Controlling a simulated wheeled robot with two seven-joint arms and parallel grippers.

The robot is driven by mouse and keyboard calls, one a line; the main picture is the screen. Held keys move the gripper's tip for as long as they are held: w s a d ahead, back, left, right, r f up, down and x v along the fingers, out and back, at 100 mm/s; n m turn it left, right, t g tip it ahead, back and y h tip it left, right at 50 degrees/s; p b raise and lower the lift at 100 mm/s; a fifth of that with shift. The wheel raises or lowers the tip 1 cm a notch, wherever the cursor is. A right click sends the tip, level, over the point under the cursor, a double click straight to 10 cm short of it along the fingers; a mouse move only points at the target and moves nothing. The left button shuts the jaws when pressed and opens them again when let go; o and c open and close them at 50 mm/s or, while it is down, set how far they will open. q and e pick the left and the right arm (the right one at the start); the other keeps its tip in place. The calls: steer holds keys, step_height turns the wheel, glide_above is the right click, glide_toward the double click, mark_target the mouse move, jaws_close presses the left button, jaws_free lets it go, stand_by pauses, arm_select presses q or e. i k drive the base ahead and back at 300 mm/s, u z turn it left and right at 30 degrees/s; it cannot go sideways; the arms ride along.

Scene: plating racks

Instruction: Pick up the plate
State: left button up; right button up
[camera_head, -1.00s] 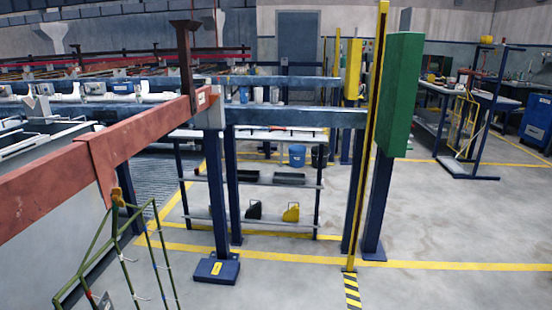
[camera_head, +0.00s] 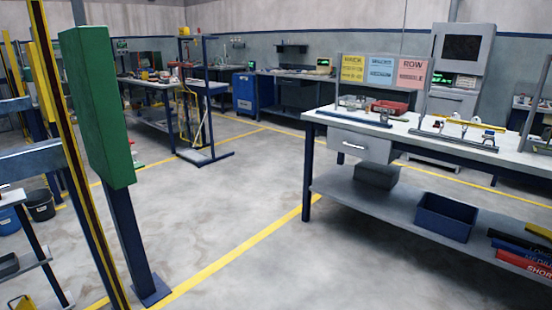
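I cannot make out a plate for certain in the head view. A white-topped workbench (camera_head: 470,140) stands at the right, with small racks and fixtures on it too small to identify. A red tray (camera_head: 389,108) sits near the bench's back left. Neither of my grippers shows, so I cannot see whether they are open or shut.
A green box on a blue post (camera_head: 100,105) and a yellow post (camera_head: 70,150) stand close at the left. A blue bin (camera_head: 446,216) is on the bench's lower shelf. A blue rack (camera_head: 205,100) stands farther back. Grey floor (camera_head: 235,210) between is clear.

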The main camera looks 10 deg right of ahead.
mark_target(384, 118)
steer(key=z, duration=0.6)
steer(key=i, duration=2.25)
steer(key=z, duration=0.25)
